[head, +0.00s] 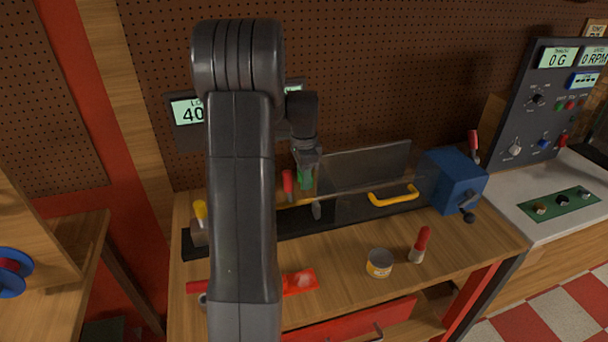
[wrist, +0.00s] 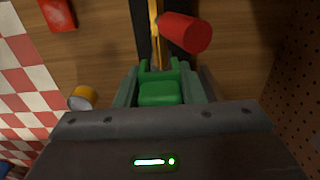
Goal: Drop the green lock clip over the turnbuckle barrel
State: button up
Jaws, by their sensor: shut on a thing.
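My gripper (head: 307,170) is shut on the green lock clip (head: 305,181) and holds it above the bench, near the black rail. In the wrist view the green clip (wrist: 160,90) sits between my fingers. A thin brass-coloured rod (wrist: 155,30), which may be part of the turnbuckle, runs along a dark strip just beyond the clip. I cannot tell whether the clip touches it. The turnbuckle barrel is not clearly visible in the head view, where my arm covers part of the bench.
A red handle (head: 288,184) stands close to my gripper; a red cylinder (wrist: 187,32) shows beside the rod. A clear panel (head: 365,166), yellow handle (head: 393,196) and blue box (head: 454,180) are to the right. A tin (head: 379,263) and red-handled tool (head: 421,243) stand in front.

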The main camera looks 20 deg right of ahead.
jog(key=shift+f+b, duration=2.3)
jog(key=shift+f, duration=1.6)
jog(key=shift+f, duration=0.15)
jog(key=o, duration=1.1)
notch_tip(320, 180, up, 14)
jog(key=shift+f+b, duration=0.1)
jog(key=shift+b, duration=0.6)
notch_tip(320, 180, down, 14)
jog(key=shift+r+p, duration=0.1)
jog(key=shift+p, duration=0.6)
jog(key=shift+r, duration=0.15)
